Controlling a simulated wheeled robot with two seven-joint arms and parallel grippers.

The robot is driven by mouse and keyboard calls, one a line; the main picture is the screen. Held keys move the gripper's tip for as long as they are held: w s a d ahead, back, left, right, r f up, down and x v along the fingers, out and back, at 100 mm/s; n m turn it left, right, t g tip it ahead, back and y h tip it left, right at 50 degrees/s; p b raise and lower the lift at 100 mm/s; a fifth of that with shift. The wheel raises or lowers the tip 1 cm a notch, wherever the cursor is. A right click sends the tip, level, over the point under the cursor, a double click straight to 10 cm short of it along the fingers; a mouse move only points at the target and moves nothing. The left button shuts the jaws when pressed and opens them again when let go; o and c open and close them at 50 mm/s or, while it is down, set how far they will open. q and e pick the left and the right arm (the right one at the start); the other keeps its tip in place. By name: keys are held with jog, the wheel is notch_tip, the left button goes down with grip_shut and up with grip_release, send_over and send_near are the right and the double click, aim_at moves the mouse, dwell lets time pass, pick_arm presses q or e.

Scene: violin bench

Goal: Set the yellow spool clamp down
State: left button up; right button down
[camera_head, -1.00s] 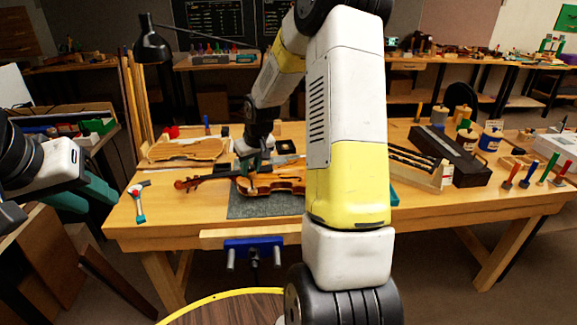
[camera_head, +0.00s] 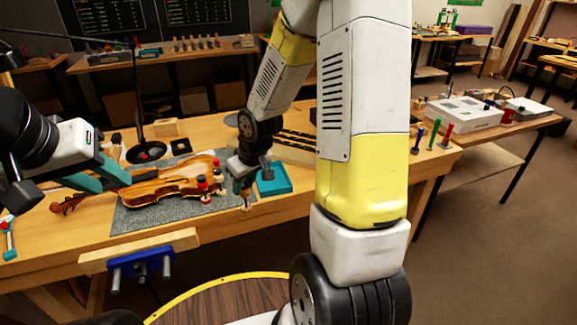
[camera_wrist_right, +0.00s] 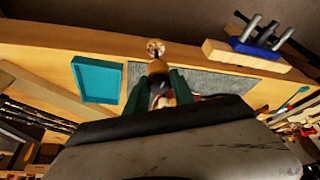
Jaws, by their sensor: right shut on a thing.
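My right gripper (camera_head: 246,186) is shut on the yellow spool clamp (camera_head: 246,201), held upright between the violin and the teal tray. In the right wrist view the clamp (camera_wrist_right: 157,67) sticks out between the teal fingers (camera_wrist_right: 157,92), its pale round end near the mat's edge. I cannot tell whether it touches the surface. The violin body (camera_head: 165,191) lies on the grey mat (camera_head: 140,220), with two red-and-white spool clamps (camera_head: 204,188) at its right end. My left gripper (camera_head: 106,181) is open, with its fingers over the violin's neck end.
A teal tray (camera_head: 274,179) lies just right of the held clamp; its inside looks empty in the right wrist view (camera_wrist_right: 97,80). A blue vise (camera_head: 140,266) is on the bench's front edge. A black lamp base (camera_head: 146,152) stands behind the violin.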

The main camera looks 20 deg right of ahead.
jog(key=w+d+f, duration=0.5)
jog(key=w+d, duration=0.4)
jog(key=w, duration=0.4)
jog(key=shift+d, duration=0.35)
jog(key=shift+f, duration=0.1)
jog(key=c, duration=1.1)
grip_release()
jog(key=shift+f, duration=0.1)
